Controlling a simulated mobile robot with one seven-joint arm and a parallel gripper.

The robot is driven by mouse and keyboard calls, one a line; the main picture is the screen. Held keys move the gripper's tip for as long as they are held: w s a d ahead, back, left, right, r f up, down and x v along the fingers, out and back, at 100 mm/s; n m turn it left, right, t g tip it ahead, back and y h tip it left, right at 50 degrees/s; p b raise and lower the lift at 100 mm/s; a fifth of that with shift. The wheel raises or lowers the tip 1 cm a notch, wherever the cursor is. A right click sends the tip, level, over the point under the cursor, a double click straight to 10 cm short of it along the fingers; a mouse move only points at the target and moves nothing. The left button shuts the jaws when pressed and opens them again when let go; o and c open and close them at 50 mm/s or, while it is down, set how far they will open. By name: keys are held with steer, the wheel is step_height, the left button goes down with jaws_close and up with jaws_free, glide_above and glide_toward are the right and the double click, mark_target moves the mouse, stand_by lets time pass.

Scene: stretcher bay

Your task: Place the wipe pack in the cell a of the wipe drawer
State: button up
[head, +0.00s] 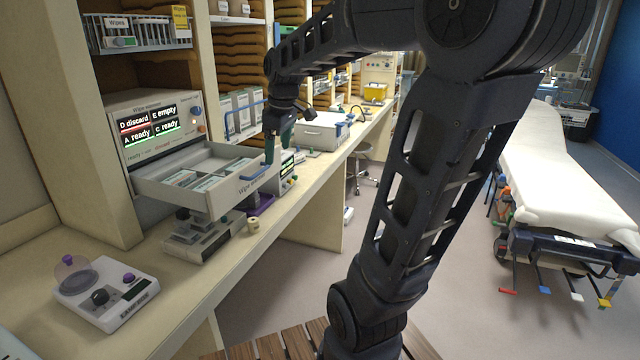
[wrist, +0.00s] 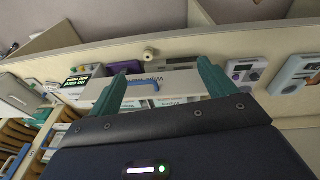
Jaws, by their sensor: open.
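The wipe drawer (head: 205,196) is pulled out of the wipe warmer (head: 150,112). Several flat wipe packs (head: 182,178) lie in its cells; I cannot tell which cell is a. Another white and green wipe pack (head: 121,42) sits in the wire basket (head: 95,30) labelled "Wipes" at upper left. My gripper (head: 279,150) is open and empty, with its teal fingers at the drawer's blue handle (head: 255,173). In the wrist view my gripper (wrist: 160,69) has the handle (wrist: 149,80) between its spread fingers; contact is not clear.
A device (head: 200,240) stands under the drawer, and a white scale-like device (head: 106,293) stands at front left. A stretcher (head: 560,170) is at right.

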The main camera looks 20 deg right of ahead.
steer(key=s+d+f+m+t, duration=0.1)
steer(key=s+d+f+m, duration=0.2)
steer(key=s+m, duration=0.2)
steer(key=s+d+f+m+t+h, duration=0.1)
steer(key=s+d+f+m, duration=0.1)
steer(key=s+m, duration=0.3)
steer(key=s+d, duration=0.1)
steer(key=s, duration=0.2)
steer(key=shift+s+f+t, duration=0.3)
steer(key=shift+s+f, duration=0.05)
steer(key=shift+f, duration=0.05)
steer(key=shift+d, duration=0.1)
steer(key=shift+c, duration=0.2)
